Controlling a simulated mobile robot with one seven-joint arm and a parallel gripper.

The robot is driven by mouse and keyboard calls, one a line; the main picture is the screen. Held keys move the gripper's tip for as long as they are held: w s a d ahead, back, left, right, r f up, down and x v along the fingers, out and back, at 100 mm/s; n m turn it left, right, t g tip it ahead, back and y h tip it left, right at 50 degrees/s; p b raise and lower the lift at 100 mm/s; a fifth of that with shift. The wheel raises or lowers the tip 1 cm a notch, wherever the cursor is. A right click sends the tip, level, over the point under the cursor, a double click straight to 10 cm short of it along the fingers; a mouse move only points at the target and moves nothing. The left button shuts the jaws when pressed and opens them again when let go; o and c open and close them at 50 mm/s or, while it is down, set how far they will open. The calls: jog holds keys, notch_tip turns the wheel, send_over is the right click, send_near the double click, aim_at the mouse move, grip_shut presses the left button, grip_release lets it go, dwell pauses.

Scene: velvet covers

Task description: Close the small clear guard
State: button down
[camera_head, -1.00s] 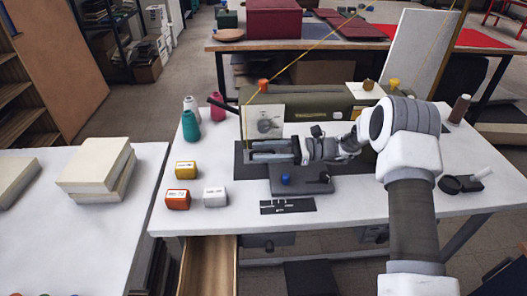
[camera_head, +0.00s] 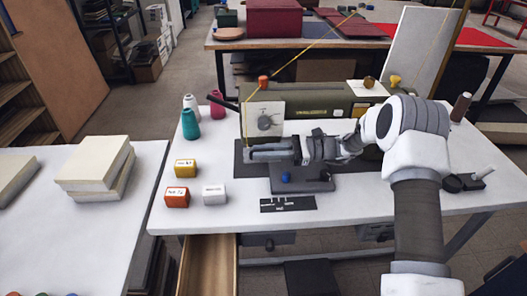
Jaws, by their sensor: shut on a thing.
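The sewing machine (camera_head: 310,113) is dark green with a white end plate (camera_head: 264,120) and stands on the white table. My gripper (camera_head: 252,153) reaches in from the right and points left, low in front of the white end plate near the needle area. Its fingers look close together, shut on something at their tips. The small clear guard is too small and transparent to make out, and my fingers cover that spot.
Thread cones in white, teal (camera_head: 190,124) and magenta stand left of the machine. Yellow (camera_head: 185,168), orange (camera_head: 176,197) and white (camera_head: 214,194) boxes sit at the table's left. A grey block with a blue knob (camera_head: 286,177) lies below my gripper. A yellow thread runs up from the machine.

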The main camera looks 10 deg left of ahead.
aim_at(264, 161)
jog(key=n+b, duration=0.1)
jog(key=f+n+b, duration=0.2)
jog(key=shift+s+d+n, duration=0.15)
jog(key=shift+s+n, duration=0.1)
jog(key=shift+n, duration=0.15)
jog(key=shift+f+n+b, duration=0.55)
jog(key=shift+n+b, duration=0.5)
jog(key=shift+n, duration=0.25)
jog(key=c, duration=0.9)
grip_release()
jog(key=shift+s, duration=0.1)
jog(key=shift+p+v, duration=0.5)
jog(key=shift+v, duration=3.25)
